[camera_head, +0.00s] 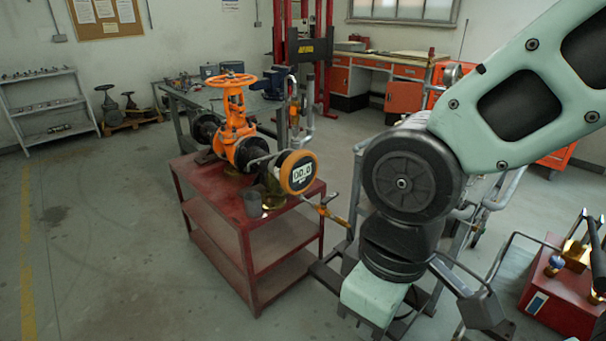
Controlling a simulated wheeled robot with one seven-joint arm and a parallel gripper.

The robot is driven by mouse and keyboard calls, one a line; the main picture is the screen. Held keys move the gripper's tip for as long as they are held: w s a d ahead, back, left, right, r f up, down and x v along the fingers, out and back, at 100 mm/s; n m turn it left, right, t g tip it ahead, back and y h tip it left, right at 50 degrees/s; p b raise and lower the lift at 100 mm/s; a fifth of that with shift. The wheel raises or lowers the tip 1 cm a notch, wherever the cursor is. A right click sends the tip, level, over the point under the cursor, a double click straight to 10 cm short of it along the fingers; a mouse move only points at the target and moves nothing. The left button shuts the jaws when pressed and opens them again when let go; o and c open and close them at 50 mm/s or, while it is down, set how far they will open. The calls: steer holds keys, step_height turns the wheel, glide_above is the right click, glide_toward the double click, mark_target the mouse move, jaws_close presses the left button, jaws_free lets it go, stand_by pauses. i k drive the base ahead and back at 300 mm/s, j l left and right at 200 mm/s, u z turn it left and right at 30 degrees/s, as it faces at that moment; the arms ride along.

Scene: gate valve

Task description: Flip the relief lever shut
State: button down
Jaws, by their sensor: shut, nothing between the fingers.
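A small yellow-orange lever (331,213) juts out to the right of the round digital gauge (299,172), which reads 00.0, at the front of the red cart. It slopes down to the right. I cannot tell for sure that it is the relief lever. An orange gate valve (235,130) with a handwheel stands on the cart behind the gauge. My gripper (362,325) hangs below the dark wrist, right of the cart and apart from the lever. It is shut and empty. Its fingertips are hard to make out near the bottom edge.
The red cart (214,210) has lower shelves, and a grey cup (252,203) stands on top. A red pump unit (562,302) with a black handle stands at lower right. Grey tubing and frames crowd the space around my arm. The floor left of the cart is clear.

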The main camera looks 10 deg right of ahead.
mark_target(303, 111)
steer(key=i+j+z, duration=0.1)
steer(key=i, duration=0.35)
steer(key=i+j+z, duration=0.1)
steer(key=i+j, duration=0.25)
steer(key=i, duration=0.1)
